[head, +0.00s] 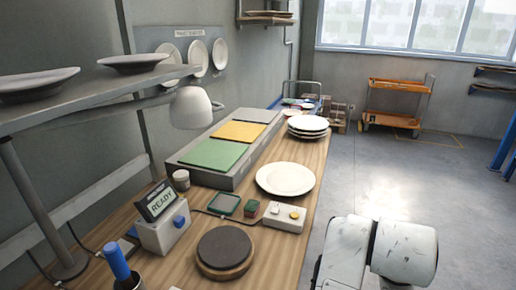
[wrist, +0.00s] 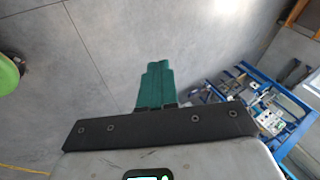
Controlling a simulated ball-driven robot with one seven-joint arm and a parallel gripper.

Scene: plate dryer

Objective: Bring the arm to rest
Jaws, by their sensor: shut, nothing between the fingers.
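My gripper (wrist: 155,68) shows in the wrist view as two teal fingers pressed together, with nothing between them. Behind them is a black mounting bar (wrist: 160,130). The gripper points over bare grey floor, apart from any object. In the head view only pale, scuffed links of my arm (head: 375,250) show at the lower right, beside the workbench's right edge. The fingers are not seen there.
The wooden bench (head: 300,225) holds a white plate (head: 286,179), a plate stack (head: 308,124), a dark round pad (head: 225,249) and a READY display box (head: 163,222). An orange cart (head: 397,86) stands far back. Floor (head: 400,175) right of the bench is clear.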

